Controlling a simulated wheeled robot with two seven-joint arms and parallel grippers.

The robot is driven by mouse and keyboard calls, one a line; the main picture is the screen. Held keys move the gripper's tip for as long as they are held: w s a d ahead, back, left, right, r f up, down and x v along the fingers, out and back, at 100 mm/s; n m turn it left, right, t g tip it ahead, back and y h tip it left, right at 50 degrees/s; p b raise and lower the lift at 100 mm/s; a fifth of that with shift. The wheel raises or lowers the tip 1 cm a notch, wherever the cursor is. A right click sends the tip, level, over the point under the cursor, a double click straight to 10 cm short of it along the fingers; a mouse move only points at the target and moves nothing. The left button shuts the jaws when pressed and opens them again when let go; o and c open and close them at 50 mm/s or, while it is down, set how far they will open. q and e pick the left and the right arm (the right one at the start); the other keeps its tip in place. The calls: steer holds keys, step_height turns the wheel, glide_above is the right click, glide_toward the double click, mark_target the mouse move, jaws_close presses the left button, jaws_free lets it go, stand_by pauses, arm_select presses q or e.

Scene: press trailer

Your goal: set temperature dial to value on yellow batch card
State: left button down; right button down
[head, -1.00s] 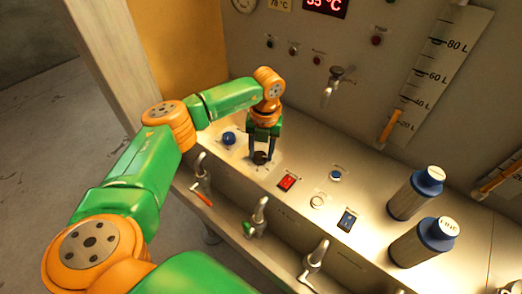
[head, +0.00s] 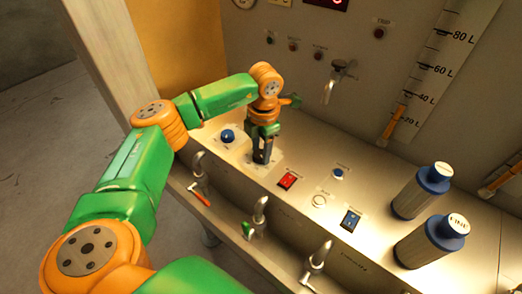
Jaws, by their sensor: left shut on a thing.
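My left gripper (head: 262,155) points down at the panel top and is shut on the temperature dial. My right gripper is not in view.
Two blue-capped bottles (head: 413,195) (head: 432,243) stand at the right. Taps line the front, including one with a red handle (head: 198,188).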

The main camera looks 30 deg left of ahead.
mark_target(261, 155)
arm_select(q)
steer(key=m, duration=0.3)
steer(key=shift+m+b, duration=0.3)
steer(key=shift+b, duration=0.1)
steer(key=shift+r+m+t+b, duration=0.1)
steer(key=shift+m+t+b, duration=0.25)
steer(key=shift+m, duration=1.55)
steer(key=shift+c, duration=1.8)
jaws_free()
steer(key=r, duration=0.2)
steer(key=r+b, duration=0.1)
steer(key=r, duration=0.4)
steer(key=shift+s+d, duration=0.2)
steer(key=shift+s, duration=0.05)
